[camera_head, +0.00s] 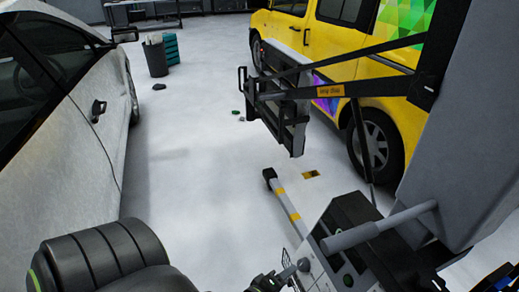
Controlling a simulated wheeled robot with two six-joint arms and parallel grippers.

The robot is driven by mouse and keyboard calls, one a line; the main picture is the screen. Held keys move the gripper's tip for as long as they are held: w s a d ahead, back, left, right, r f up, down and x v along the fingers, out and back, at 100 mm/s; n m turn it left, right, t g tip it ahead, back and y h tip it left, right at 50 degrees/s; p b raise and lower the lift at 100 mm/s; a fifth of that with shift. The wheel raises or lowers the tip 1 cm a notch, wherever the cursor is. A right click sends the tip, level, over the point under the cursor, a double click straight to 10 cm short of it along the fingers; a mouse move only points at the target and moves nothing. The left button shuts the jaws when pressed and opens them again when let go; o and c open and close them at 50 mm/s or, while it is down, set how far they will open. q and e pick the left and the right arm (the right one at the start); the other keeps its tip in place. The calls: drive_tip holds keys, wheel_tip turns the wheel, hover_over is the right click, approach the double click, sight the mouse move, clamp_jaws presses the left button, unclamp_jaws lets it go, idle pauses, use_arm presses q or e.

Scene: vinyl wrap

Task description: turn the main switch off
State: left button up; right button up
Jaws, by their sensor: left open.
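My left arm comes in from the lower left. My left gripper (268,283) is at the bottom edge, small and partly cut off, with its jaws open. It is just left of a light grey control panel (313,268) on the machine at the lower right. A grey knob-like part (303,265) on the panel is close to the gripper's fingers. I cannot tell whether they touch, or whether this part is the main switch. A small green spot (347,280) shows on a black part right of the panel. My right gripper is not in view.
A grey bar (380,229) sticks out over the panel. A black lift arm (330,91) and frame (284,115) stand beyond. A white car (60,120) is left, a yellow van (325,45) is right, and a bin (156,58) is behind.

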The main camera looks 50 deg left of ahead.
use_arm(q)
drive_tip(key=b+v, duration=0.4)
drive_tip(key=v, duration=0.7)
drive_tip(key=shift+f, duration=0.15)
drive_tip(key=s+f+m+g, duration=0.3)
drive_tip(key=f+m, duration=0.1)
drive_tip(key=f, duration=0.8)
drive_tip(key=s+f+m+g, duration=0.3)
drive_tip(key=f, duration=0.9)
drive_tip(key=s+a+f+m+g, duration=0.1)
drive_tip(key=s+f+m+g, duration=0.2)
drive_tip(key=s+f, duration=0.4)
drive_tip(key=s+a+f+m+g, duration=0.2)
drive_tip(key=s+f+m+g, duration=0.1)
drive_tip(key=s+f+m, duration=0.3)
wheel_tip(320, 180, down, 3)
drive_tip(key=shift+s+a+r+g+y, duration=0.1)
drive_tip(key=shift+s+a+g+y, duration=0.25)
drive_tip(key=shift+s, duration=0.55)
